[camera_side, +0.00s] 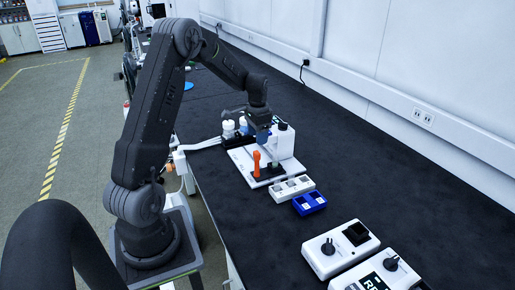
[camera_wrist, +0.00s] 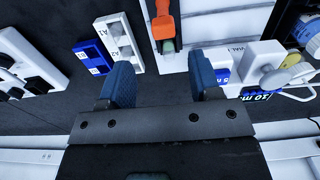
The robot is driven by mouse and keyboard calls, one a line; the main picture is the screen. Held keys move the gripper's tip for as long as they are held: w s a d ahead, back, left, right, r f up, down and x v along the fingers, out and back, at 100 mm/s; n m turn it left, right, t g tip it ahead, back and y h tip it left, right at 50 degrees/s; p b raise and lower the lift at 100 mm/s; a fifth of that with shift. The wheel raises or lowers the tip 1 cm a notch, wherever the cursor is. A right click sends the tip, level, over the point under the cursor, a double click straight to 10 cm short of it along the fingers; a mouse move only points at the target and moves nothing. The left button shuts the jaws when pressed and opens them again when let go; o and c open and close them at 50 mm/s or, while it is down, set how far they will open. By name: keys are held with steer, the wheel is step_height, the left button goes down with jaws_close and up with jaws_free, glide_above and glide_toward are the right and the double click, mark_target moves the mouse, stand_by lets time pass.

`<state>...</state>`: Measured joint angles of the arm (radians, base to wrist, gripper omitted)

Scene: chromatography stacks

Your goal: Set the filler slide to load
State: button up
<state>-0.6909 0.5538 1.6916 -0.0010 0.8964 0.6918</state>
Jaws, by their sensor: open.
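The filler station shows in the side view as a white block (camera_side: 284,142) on a white base plate, with an upright orange handle (camera_side: 256,163) at its near end. In the wrist view the orange handle (camera_wrist: 163,20) is at the top, beside white rails; I cannot read any load mark or the slide's position. A small grey-green piece (camera_wrist: 169,46) sits just below the handle. My gripper (camera_wrist: 160,82) is open and empty, its two blue fingers apart, with the handle beyond the gap between them. In the side view my gripper (camera_side: 262,132) hangs over the station, partly hiding it.
A white rack (camera_side: 291,188) and a blue rack (camera_side: 309,203) stand in front of the station. Two white boxes with black knobs (camera_side: 328,247) are nearer the camera. White-capped bottles (camera_side: 228,127) stand behind. The dark bench to the right is clear.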

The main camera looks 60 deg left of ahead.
step_height(320, 180, up, 6)
steer(key=shift+f, duration=0.1)
stand_by(0.4)
steer(key=s+d+r+t, duration=0.1)
steer(key=s+d+r, duration=0.25)
steer(key=d, duration=0.45)
steer(key=s+d+r+t, duration=0.2)
steer(key=s+d+r, duration=0.15)
steer(key=d, duration=0.45)
steer(key=s+d+r+t, duration=0.1)
steer(key=s+d+r, duration=0.1)
steer(key=d+r, duration=0.45)
steer(key=s+d+f+t, duration=0.1)
steer(key=s+d+f, duration=0.2)
steer(key=s+d, duration=0.5)
steer(key=shift+s+t, duration=0.3)
steer(key=shift+s, duration=0.3)
